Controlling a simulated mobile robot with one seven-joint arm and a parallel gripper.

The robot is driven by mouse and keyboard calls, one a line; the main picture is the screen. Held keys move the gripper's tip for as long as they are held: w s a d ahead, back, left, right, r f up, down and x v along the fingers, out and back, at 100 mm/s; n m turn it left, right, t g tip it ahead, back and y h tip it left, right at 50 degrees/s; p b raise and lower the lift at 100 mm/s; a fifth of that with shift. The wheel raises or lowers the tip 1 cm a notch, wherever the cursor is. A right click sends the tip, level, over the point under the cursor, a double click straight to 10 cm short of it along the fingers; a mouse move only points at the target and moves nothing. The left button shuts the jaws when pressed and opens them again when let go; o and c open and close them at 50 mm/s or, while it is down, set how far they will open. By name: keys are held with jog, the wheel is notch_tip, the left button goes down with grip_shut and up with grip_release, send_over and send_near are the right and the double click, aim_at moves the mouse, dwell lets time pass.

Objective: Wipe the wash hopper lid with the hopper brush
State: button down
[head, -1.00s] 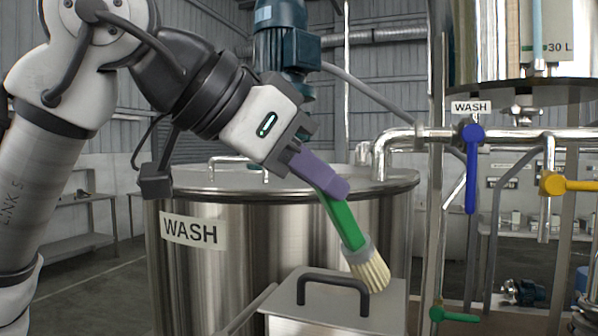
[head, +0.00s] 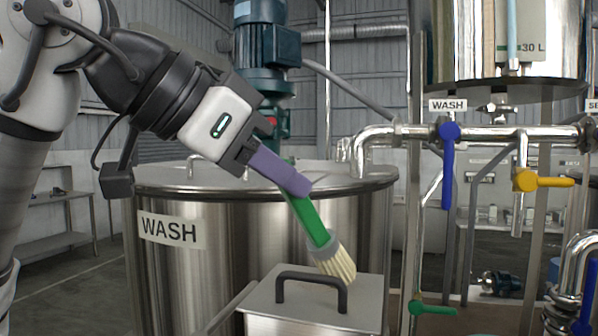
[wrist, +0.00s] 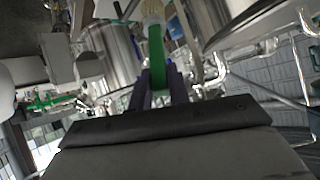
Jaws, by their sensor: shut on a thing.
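My gripper (head: 283,170), with purple fingers, is shut on the green handle of the hopper brush (head: 310,222). The brush tilts down to the right, and its pale bristles (head: 339,264) are at the lid, beside the dark handle. I cannot tell whether the bristles touch the lid. The wash hopper lid (head: 365,289) is a flat grey metal plate with a dark arched handle (head: 312,282), in front of the WASH tank. In the wrist view the green brush handle (wrist: 157,62) runs up between the fingers, with the bristles at the top edge.
The steel WASH tank (head: 290,225) stands right behind the hopper. To the right are pipes with a blue valve lever (head: 448,170), a yellow lever (head: 540,181) and a low green lever (head: 432,308). A motor (head: 262,50) rises above the tank.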

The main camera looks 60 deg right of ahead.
jog(key=w+a, duration=0.1)
jog(key=w, duration=0.6)
jog(key=shift+w+a, duration=0.2)
jog(key=shift+a, duration=0.2)
dwell(0.3)
jog(key=shift+s+d, duration=1.6)
jog(key=shift+s, duration=3.9)
jog(key=w+a, duration=0.3)
jog(key=w, duration=0.8)
jog(key=shift+a, duration=0.1)
